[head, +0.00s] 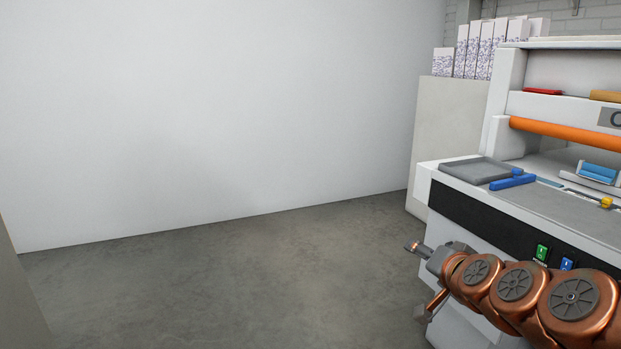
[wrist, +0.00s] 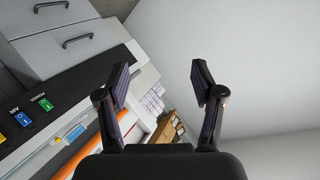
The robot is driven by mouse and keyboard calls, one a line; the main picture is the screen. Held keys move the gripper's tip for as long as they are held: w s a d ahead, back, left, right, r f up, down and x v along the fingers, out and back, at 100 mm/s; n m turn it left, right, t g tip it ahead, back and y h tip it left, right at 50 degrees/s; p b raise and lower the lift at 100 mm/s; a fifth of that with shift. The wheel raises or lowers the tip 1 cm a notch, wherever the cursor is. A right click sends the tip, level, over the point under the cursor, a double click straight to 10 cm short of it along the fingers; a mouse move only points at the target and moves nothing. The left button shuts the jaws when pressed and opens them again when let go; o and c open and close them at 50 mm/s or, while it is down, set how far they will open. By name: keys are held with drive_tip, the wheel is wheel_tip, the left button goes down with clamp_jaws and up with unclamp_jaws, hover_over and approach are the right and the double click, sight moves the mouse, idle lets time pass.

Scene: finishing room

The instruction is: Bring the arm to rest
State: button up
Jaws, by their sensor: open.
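My gripper (head: 417,281) is at the lower right of the head view, at the end of my copper-coloured arm. It points left, past the front left corner of a white machine (head: 465,262). In the wrist view my gripper (wrist: 160,76) shows two dark fingers spread wide apart with nothing between them. My arm stretches across the front of the machine, below its worktop. I cannot tell how wide the gap between arm and machine is.
On the worktop lie a grey tray (head: 480,170) and a blue bar (head: 513,182). Green (head: 542,252) and blue switches sit on the black front panel. Patterned boxes (head: 485,48) stand on a pale cabinet (head: 448,130) behind. The grey floor (head: 230,285) to the left is clear up to the white wall (head: 210,110).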

drive_tip(key=s+a+n+g+y+p, duration=0.2)
drive_tip(key=s+a+n+g+p, duration=0.3)
drive_tip(key=s+a+g+p, duration=0.6)
drive_tip(key=s+d+r+n+g+h+p, duration=0.1)
drive_tip(key=s+d+r+g+p, duration=0.1)
drive_tip(key=s, duration=1)
drive_tip(key=s+d+r+n+g+h+p, duration=0.1)
drive_tip(key=s+r+p, duration=0.3)
drive_tip(key=s, duration=0.8)
drive_tip(key=shift+d+g+h+p, duration=0.4)
drive_tip(key=shift+d+g+p, duration=0.25)
drive_tip(key=shift+g, duration=0.05)
drive_tip(key=shift+r, duration=0.1)
